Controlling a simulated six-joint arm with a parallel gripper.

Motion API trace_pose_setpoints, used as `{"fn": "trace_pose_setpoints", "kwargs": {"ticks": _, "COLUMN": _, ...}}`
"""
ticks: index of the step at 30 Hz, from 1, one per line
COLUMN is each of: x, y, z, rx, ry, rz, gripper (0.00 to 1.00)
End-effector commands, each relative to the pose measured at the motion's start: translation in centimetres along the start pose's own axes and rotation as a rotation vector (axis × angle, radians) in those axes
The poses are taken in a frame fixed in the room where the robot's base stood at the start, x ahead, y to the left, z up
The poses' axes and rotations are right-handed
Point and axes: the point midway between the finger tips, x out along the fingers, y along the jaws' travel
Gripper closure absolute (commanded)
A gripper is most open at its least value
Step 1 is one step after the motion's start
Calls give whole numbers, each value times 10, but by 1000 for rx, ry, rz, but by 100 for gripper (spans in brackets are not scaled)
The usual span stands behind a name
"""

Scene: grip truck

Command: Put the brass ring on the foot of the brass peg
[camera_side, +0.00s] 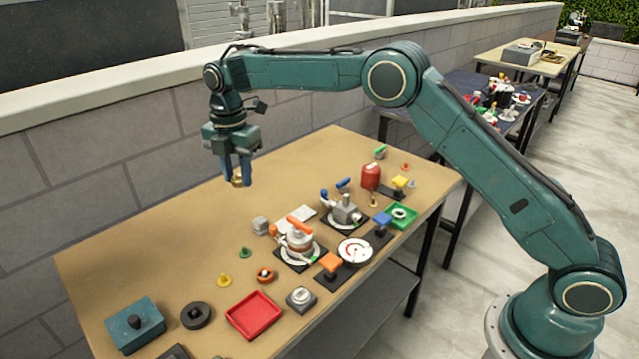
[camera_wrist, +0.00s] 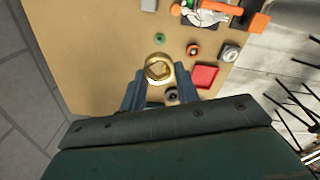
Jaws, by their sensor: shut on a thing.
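My gripper (camera_side: 238,179) is shut on the brass ring (camera_side: 237,182) and holds it in the air above the table. In the wrist view the ring (camera_wrist: 166,60) is between the fingertips (camera_wrist: 152,79), its opening facing the camera. The brass peg (camera_side: 224,281), yellow with a wide round foot, stands on the table towards the near left, lower in the side view than the ring and apart from it. In the wrist view, a yellowish shape shows through the ring's opening; I cannot tell for sure that it is the peg.
Valves and gauges crowd the table's right. The far left tabletop is bare.

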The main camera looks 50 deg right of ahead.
Motion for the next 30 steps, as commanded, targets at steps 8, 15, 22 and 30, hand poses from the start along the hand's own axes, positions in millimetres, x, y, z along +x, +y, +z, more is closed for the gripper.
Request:
{"fn": "trace_pose_setpoints", "kwargs": {"ticks": 8, "x": 22, "y": -24, "z": 69, "rx": 139, "ry": 1, "rz": -3, "gripper": 91}}
{"fn": "trace_pose_setpoints", "kwargs": {"ticks": 15, "x": 46, "y": -62, "z": 140, "rx": 295, "ry": 0, "rz": -3, "gripper": 91}}
{"fn": "trace_pose_setpoints", "kwargs": {"ticks": 22, "x": 70, "y": -110, "z": 200, "rx": 447, "ry": 1, "rz": -3, "gripper": 91}}
{"fn": "trace_pose_setpoints", "kwargs": {"ticks": 30, "x": 95, "y": -176, "z": 258, "rx": 624, "ry": 1, "rz": -3, "gripper": 91}}
